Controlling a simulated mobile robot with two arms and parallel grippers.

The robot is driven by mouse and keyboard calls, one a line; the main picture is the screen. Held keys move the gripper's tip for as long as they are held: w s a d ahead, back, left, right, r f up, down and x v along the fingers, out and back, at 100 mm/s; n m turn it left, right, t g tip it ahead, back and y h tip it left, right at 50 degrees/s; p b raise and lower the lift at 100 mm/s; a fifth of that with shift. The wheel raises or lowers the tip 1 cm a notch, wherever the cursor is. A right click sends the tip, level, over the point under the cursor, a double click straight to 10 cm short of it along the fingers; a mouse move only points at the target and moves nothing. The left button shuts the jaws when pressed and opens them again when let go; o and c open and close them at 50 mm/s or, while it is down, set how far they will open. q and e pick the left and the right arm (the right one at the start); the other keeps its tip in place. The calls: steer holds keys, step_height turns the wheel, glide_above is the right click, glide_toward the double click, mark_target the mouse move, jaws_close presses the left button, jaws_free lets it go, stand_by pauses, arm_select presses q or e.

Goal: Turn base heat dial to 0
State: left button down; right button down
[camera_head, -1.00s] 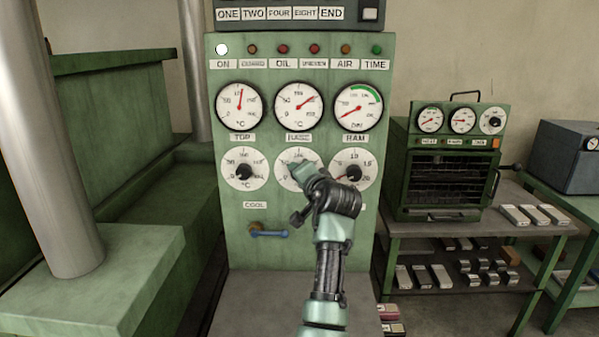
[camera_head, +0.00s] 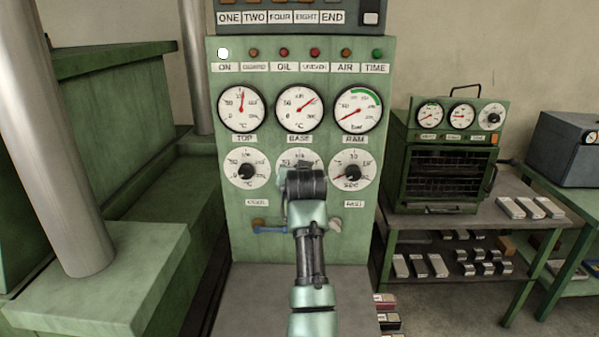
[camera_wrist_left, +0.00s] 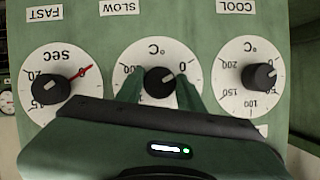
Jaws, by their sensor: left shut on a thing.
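The base heat dial is the middle one in the lower row on the green panel. Its white scale (camera_head: 300,155) shows only at the top in the head view, below the BASE label (camera_head: 300,139). In the left wrist view, which is upside down, its dark knob (camera_wrist_left: 158,82) sits between my two green fingers. My left gripper (camera_wrist_left: 160,79) is shut on this knob; in the head view my wrist hides the fingers and knob. The knob's pale mark seems to point toward the 0 side, but its exact reading is unclear. My right gripper is not in view.
The top dial (camera_head: 245,168) and the seconds dial (camera_head: 352,170) flank the base dial closely. Above are three gauges, including the base gauge (camera_head: 299,108). A small green oven (camera_head: 450,160) stands on a bench at right.

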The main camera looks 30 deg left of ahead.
arm_select(q)
steer(key=shift+f+n, duration=0.1)
steer(key=shift+n, duration=0.2)
stand_by(0.4)
steer(key=c, duration=0.9)
jaws_free()
